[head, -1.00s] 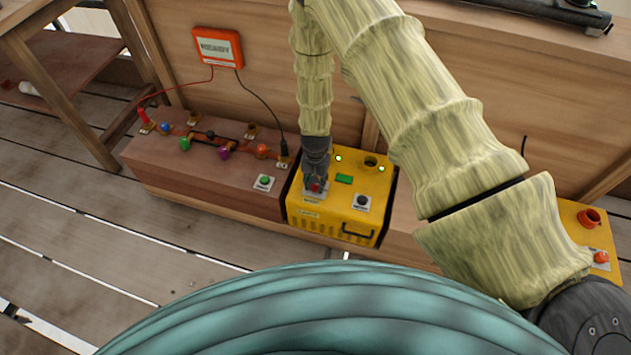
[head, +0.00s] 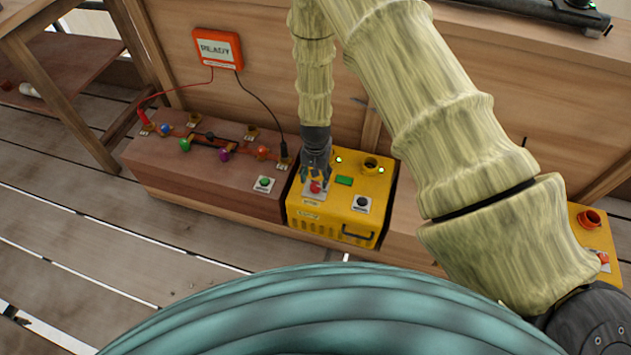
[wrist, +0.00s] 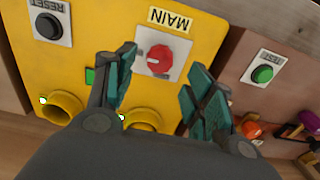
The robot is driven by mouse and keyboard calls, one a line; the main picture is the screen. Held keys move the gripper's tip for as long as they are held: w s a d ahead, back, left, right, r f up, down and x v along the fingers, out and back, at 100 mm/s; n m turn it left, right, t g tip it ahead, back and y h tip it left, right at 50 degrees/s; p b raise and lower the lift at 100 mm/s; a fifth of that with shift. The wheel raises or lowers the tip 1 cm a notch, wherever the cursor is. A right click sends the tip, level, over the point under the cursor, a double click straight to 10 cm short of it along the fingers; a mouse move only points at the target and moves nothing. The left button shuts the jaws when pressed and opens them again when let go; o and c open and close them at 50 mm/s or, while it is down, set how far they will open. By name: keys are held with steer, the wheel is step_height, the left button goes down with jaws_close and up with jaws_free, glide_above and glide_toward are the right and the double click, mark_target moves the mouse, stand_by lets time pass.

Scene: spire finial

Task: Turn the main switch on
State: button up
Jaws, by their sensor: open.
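The main switch (head: 315,187) is a red round knob on a pale plate on top of the yellow box (head: 305,224). In the wrist view the switch (wrist: 159,59) has a pale pointer mark on its left side and sits beside the upside-down label MAIN (wrist: 170,19). My gripper (wrist: 160,78) is open, with one teal-padded finger on each side of the knob in that picture. I see no finger touching it. In the head view my gripper (head: 318,178) hangs just above and behind the knob, whose red top shows below the fingers.
An orange display (head: 217,48) on the wooden wall reads READY.

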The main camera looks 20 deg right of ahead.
mark_target(315, 185)
step_height(315, 185, up, 8)
stand_by(0.4)
steer(key=shift+f, duration=0.15)
steer(key=s+d+f+n+h, duration=0.15)
steer(key=s+f, duration=0.25)
steer(key=s, duration=0.4)
steer(key=s+d+f+n+y, duration=0.1)
steer(key=s+d+f, duration=0.25)
steer(key=s, duration=0.45)
steer(key=s+a+f+n, duration=0.15)
steer(key=s+n, duration=0.25)
steer(key=s, duration=1.6)
step_height(315, 185, up, 19)
steer(key=p, duration=1.9)
steer(key=shift+s+p, duration=0.2)
steer(key=shift+p, duration=0.1)
